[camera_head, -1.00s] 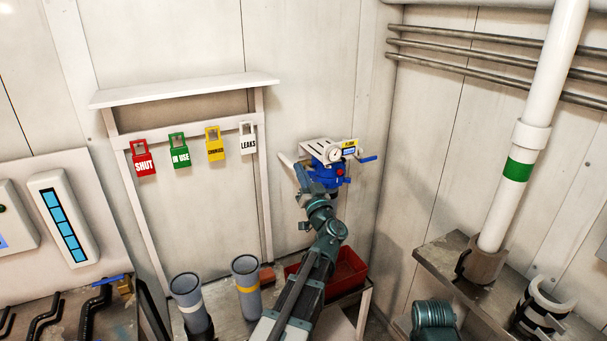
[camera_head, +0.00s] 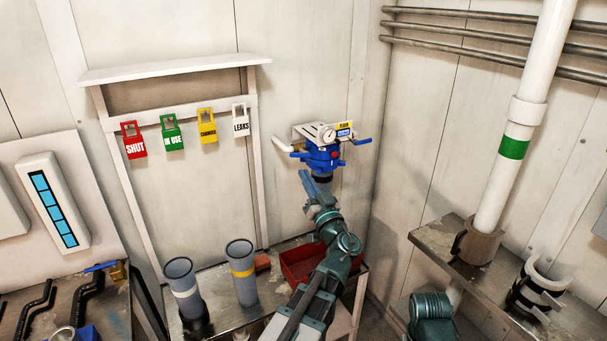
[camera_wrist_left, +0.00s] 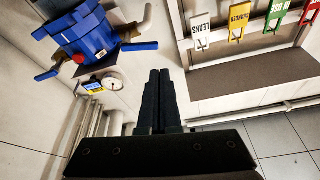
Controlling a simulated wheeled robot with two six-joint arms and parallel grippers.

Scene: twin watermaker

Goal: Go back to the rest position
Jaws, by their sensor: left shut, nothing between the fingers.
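My left gripper (camera_head: 304,175) is shut and empty, just below and to the left of the blue valve unit (camera_head: 322,157) on the back wall. In the left wrist view its two dark fingers (camera_wrist_left: 161,74) lie together with nothing between them. The blue valve unit (camera_wrist_left: 88,35) shows there at the upper left, with a visible gap to the fingers. The unit has blue handles, a white pipe end, a round gauge (camera_head: 329,136) and a small display. My right gripper is not in view.
A white wall rack holds red, green, yellow and white tags (camera_head: 241,121). Two grey cylinders (camera_head: 241,285) and a red tray (camera_head: 298,265) are on the bench below, close to my left arm. A white vertical pipe (camera_head: 508,185) and a metal shelf (camera_head: 438,241) are at the right.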

